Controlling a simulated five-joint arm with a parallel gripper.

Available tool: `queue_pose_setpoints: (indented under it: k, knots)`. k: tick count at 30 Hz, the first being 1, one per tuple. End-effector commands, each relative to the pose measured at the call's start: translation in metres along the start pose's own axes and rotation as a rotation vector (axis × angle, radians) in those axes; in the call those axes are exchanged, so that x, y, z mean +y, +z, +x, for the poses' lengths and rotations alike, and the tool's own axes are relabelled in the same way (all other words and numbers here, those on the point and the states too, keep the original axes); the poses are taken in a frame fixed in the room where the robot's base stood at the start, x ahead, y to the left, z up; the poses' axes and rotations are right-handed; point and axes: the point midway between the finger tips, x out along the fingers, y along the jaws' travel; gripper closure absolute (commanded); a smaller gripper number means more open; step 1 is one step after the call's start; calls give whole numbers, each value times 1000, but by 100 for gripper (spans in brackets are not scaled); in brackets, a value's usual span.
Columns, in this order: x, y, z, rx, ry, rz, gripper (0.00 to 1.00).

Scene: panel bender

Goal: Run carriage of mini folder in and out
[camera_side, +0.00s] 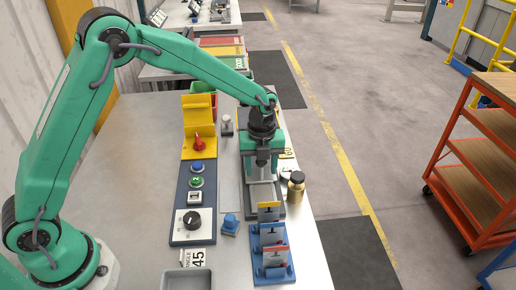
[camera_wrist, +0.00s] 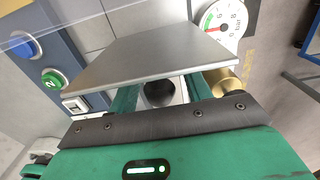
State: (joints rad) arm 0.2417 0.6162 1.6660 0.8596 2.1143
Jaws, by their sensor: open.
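The mini folder (camera_side: 266,194) appears as a grey machine near the bench's right edge in the side view, partly covered by my gripper (camera_side: 262,160). In the wrist view a flat grey plate (camera_wrist: 148,48) lies across the middle and hides my fingertips. My two green fingers are spread apart below the plate's near edge. A dark round knob-like part (camera_wrist: 159,95) shows between them. I cannot tell whether the fingers touch it, or how far in or out the carriage stands.
Left of the folder is a control panel (camera_side: 181,208) with buttons and a dial. A brass cylinder (camera_side: 296,187) stands close on the right, by the bench edge. Blue racks (camera_side: 284,272) with upright cards stand in front. Bare bench (camera_side: 130,150) lies left.

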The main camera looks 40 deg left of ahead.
Motion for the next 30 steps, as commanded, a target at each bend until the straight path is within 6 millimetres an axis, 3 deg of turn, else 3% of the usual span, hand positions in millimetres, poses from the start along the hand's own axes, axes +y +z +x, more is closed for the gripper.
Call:
queue_pose_setpoints:
  k: [11, 12, 19, 25, 30]
  knots:
    - [0, 0, 7, 0, 0, 0, 51]
    - [0, 0, 7, 0, 0, 0, 53]
    - [0, 0, 7, 0, 0, 0, 98]
    - [0, 3, 7, 0, 0, -1, 100]
    - [0, 22, 7, 0, 0, -3, 100]
